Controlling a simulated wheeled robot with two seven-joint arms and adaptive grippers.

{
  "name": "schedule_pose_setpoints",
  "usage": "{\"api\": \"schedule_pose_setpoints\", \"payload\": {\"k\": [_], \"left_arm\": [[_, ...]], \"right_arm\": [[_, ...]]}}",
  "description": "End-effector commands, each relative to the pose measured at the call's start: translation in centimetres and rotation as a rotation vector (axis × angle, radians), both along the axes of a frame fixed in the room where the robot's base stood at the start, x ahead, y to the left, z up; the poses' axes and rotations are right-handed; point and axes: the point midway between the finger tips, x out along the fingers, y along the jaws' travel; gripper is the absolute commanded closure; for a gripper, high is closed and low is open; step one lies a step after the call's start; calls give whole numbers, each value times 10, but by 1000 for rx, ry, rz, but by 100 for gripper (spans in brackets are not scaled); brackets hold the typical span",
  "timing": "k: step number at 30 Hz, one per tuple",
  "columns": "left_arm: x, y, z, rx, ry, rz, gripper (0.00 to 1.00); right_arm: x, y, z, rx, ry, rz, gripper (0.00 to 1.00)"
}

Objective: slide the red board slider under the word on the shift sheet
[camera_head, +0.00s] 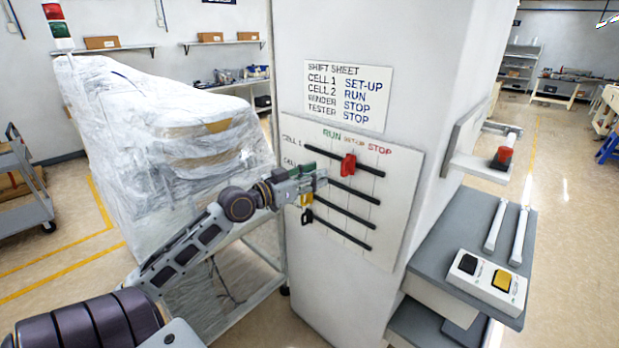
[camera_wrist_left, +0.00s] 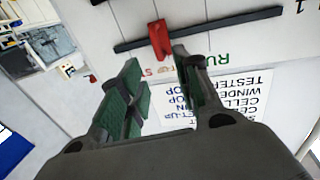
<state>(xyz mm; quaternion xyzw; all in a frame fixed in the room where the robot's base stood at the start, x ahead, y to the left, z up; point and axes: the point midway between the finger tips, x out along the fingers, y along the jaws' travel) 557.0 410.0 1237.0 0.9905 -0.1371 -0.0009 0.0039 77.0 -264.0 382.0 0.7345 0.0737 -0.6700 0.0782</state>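The red slider (camera_head: 348,164) sits on the top slot, the CELL 1 row, of the white board (camera_head: 385,235). In the left wrist view the red slider (camera_wrist_left: 161,40) stands close to the SET-UP and STOP headings; I cannot tell its exact column. The shift sheet (camera_head: 347,95) above reads SET-UP for CELL 1, RUN for CELL 2 and STOP below. My left gripper (camera_head: 320,178) is in front of the board, left of and slightly below the slider. In the left wrist view its fingers (camera_wrist_left: 161,72) are apart and empty, with the slider beyond their tips. My right gripper is out of view.
A yellow slider (camera_head: 306,200) and a black one (camera_head: 307,216) sit on lower slots, close below my left gripper. A plastic-wrapped machine (camera_head: 165,150) stands left. A grey shelf (camera_head: 455,235) with a button box (camera_head: 487,281) juts out right of the board.

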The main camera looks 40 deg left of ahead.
Motion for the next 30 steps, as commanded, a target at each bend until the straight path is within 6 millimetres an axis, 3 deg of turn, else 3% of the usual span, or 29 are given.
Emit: {"api": "schedule_pose_setpoints", "payload": {"k": [10,30], "left_arm": [[-12,3,0,0,1,0,67],[-13,3,0,0,0,0,67]], "right_arm": [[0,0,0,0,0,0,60],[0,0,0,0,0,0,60]]}}
